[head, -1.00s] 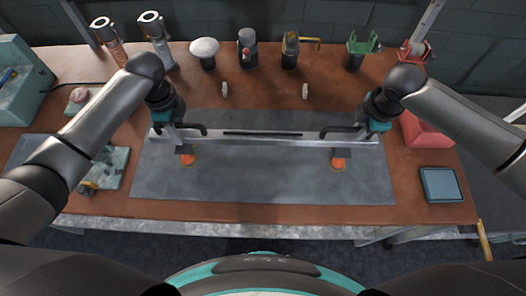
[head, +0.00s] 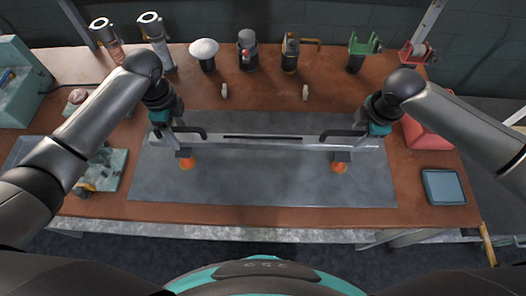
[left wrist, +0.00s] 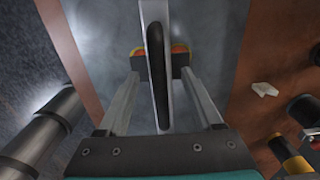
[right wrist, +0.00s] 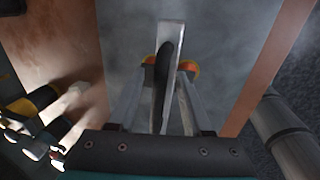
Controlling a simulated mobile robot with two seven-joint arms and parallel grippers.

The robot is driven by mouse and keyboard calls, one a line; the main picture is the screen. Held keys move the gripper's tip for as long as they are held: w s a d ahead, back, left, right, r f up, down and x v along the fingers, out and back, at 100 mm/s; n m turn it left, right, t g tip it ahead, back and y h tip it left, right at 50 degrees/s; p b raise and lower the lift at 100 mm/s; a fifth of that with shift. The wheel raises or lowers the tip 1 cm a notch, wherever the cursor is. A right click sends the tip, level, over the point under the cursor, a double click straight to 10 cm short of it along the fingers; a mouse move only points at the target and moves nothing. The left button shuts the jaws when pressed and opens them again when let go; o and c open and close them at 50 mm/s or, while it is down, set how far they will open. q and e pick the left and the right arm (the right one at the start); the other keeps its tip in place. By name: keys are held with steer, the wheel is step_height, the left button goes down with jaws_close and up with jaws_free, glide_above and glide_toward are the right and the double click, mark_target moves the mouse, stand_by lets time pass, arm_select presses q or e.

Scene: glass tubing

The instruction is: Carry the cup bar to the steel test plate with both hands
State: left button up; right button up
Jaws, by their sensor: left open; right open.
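The cup bar (head: 262,143) is a long silver bar with a dark slot along its middle. It lies left to right over the back half of the grey steel test plate (head: 262,185). A black handle stands near each end, and an orange-red cup shows below each gripper. My left gripper (head: 183,152) is at the left handle, its open fingers on either side of the bar and handle (left wrist: 157,65). My right gripper (head: 341,156) straddles the right end likewise, around the black handle (right wrist: 163,65). Whether the fingers touch the bar cannot be told.
Several tools and holders, including a white-topped one (head: 204,48) and a green one (head: 362,45), line the back edge. Two small pale pegs stand behind the plate. A blue tray (head: 443,187) is at the right, a pale green block (head: 103,170) at the left. The plate's front half is clear.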

arm_select(q)
step_height(320, 180, up, 10)
steer(key=shift+f, duration=0.15)
steer(key=shift+r, duration=0.4)
arm_select(e)
steer(key=shift+r, duration=0.2)
step_height(320, 180, up, 12)
steer(key=s, duration=0.2)
steer(key=shift+s+f, duration=0.15)
steer(key=shift+f, duration=0.1)
